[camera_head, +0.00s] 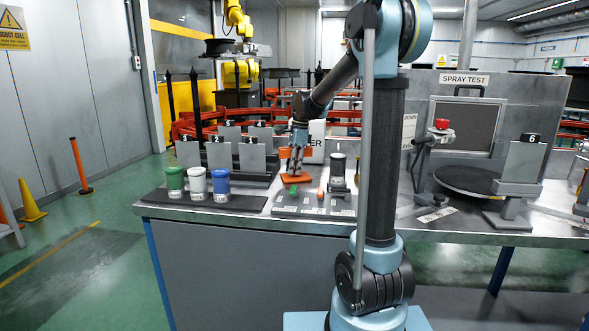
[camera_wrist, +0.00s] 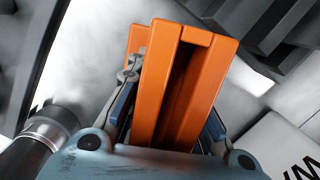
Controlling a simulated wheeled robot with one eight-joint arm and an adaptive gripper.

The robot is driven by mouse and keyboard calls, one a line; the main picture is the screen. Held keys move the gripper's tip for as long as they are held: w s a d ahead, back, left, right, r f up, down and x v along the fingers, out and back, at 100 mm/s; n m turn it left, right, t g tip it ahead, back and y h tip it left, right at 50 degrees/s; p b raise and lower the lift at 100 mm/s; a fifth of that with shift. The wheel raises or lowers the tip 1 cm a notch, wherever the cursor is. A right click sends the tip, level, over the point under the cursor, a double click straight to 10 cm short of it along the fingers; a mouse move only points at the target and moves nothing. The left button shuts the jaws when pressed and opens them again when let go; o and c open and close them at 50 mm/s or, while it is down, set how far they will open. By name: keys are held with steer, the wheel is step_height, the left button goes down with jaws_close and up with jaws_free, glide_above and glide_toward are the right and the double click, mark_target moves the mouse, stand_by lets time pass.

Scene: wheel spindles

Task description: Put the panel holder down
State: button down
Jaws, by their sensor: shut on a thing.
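The orange panel holder (camera_wrist: 190,75) is between the fingers of my gripper (camera_wrist: 168,120) in the wrist view, with its long grooved body pointing away from the palm. My gripper is shut on it. In the head view my gripper (camera_head: 296,163) points down over the back of the steel table, and the orange holder (camera_head: 296,179) shows below the fingers. Part of the holder is hidden by the fingers. I cannot tell whether its underside touches the table.
On the table (camera_head: 400,224), a grey tray (camera_head: 312,206) with small tools lies in front of the gripper. A dark round turntable (camera_head: 470,181) is at right.

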steer(key=c, duration=1.4)
jaws_free()
steer(key=shift+r, duration=0.1)
steer(key=r, duration=0.4)
steer(key=d+r, duration=0.1)
steer(key=r, duration=0.6)
steer(key=shift+w+d+r, duration=0.2)
steer(key=shift+d+r, duration=0.2)
